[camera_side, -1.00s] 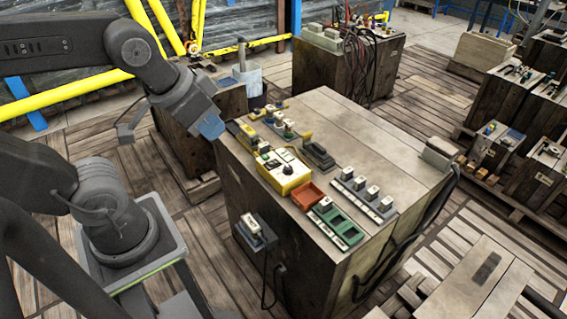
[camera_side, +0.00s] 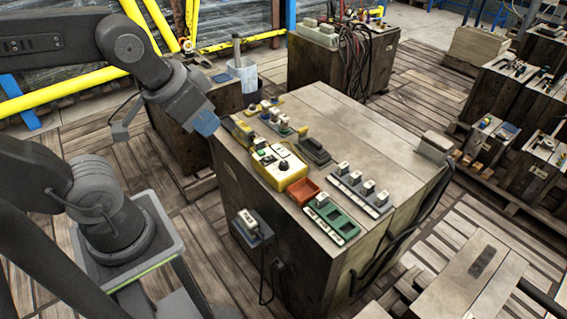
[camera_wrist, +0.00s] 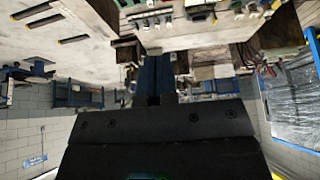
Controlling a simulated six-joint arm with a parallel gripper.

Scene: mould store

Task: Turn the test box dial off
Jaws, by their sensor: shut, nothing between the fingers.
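The yellow test box (camera_side: 270,178) sits near the front left edge of the wooden bench top in the side view. A dark round dial (camera_side: 283,165) is on its pale top panel. Which way the dial points is too small to tell. My gripper (camera_side: 206,123), with blue fingers, is off the bench's left edge, to the left of the box and apart from it. In the wrist view the blue fingers (camera_wrist: 154,82) are together and empty. I cannot make out the test box there.
An orange-red tray (camera_side: 303,191) and a green unit (camera_side: 335,220) stand right of the box. A row of switches (camera_side: 360,190) lies behind them. A grey block (camera_side: 434,146) is at the far right edge. The bench top's rear is bare.

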